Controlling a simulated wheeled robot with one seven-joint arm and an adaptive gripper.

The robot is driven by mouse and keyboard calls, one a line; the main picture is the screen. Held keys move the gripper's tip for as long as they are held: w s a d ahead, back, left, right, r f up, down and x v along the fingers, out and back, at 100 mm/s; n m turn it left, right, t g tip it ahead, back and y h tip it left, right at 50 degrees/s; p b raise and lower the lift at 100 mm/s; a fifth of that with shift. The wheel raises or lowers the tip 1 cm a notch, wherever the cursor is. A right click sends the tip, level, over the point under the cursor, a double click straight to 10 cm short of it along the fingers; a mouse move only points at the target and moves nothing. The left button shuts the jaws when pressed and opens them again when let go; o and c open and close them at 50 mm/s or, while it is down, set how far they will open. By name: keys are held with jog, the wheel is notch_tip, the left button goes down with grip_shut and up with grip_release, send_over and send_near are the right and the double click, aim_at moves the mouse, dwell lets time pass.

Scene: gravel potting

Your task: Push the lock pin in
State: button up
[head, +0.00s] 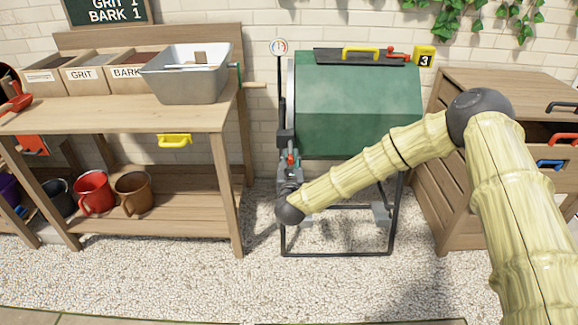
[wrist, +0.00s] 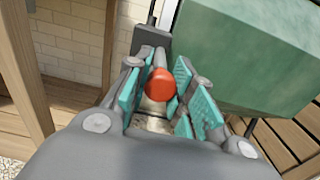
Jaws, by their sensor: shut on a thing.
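My gripper (head: 290,174) is at that support, low on the drum's left side. Its fingers are shut on the lock pin, with the pads on either side of it in the wrist view (wrist: 168,98).
A wooden bench (head: 130,112) with bins and a grey metal tub (head: 188,75) stands left of the drum. A wooden drawer cabinet (head: 455,140) stands at right. The drum's black frame (head: 335,254) rests on gravel, which is clear in front.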

aim_at(291, 150)
jog(key=shift+w+b, duration=1.1)
jog(key=shift+w, duration=1.05)
jog(key=o, duration=1.1)
jog(key=shift+o, duration=0.2)
jog(key=shift+s, duration=0.1)
jog(key=shift+s, duration=4.4)
